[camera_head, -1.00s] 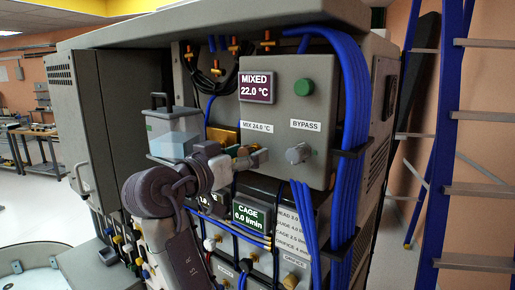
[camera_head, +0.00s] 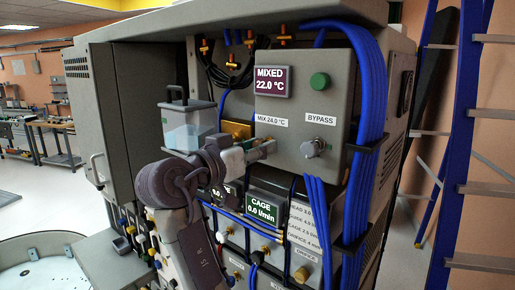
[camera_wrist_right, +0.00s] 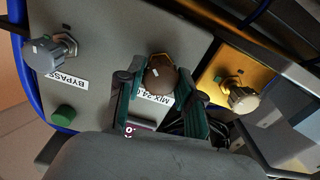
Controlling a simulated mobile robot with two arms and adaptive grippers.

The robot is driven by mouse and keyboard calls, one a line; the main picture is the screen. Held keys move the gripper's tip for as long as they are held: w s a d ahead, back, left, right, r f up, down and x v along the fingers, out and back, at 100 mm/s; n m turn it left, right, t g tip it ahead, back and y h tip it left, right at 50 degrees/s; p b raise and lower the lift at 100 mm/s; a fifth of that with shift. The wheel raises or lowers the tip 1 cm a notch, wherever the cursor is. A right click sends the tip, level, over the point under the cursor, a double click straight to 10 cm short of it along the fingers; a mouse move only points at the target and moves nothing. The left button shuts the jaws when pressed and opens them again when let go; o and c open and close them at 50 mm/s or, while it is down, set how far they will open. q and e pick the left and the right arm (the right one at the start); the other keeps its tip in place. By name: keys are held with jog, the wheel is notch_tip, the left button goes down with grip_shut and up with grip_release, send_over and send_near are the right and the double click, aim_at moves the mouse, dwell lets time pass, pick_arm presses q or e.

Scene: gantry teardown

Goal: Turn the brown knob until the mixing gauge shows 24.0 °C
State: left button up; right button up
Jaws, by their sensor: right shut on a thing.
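The brown knob (camera_wrist_right: 160,75) sits on the grey panel in the right wrist view, just by the MIX 24.0 °C label (camera_wrist_right: 153,96). My right gripper (camera_wrist_right: 160,88) has its two fingers on either side of the knob, shut on it. In the head view my right gripper (camera_head: 262,150) reaches the panel below the MIX label (camera_head: 271,121) and hides the knob. The mixing gauge (camera_head: 272,81) reads MIXED 22.0 °C. My left gripper is not in view.
A grey bypass knob (camera_head: 314,147) is to the right, with a green button (camera_head: 319,82) above. Blue hoses (camera_head: 371,90) run down the panel's right side. A clear container (camera_head: 187,124) stands to the left. The cage gauge (camera_head: 265,208) below reads 0.0 l/min.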

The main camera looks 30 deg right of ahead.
aim_at(267, 96)
jog(key=shift+n+b, duration=0.3)
jog(key=shift+n, duration=2.6)
jog(key=o, duration=1.2)
jog(key=shift+w+d, duration=0.1)
jog(key=shift+c, duration=0.2)
notch_tip(267, 96, up, 10)
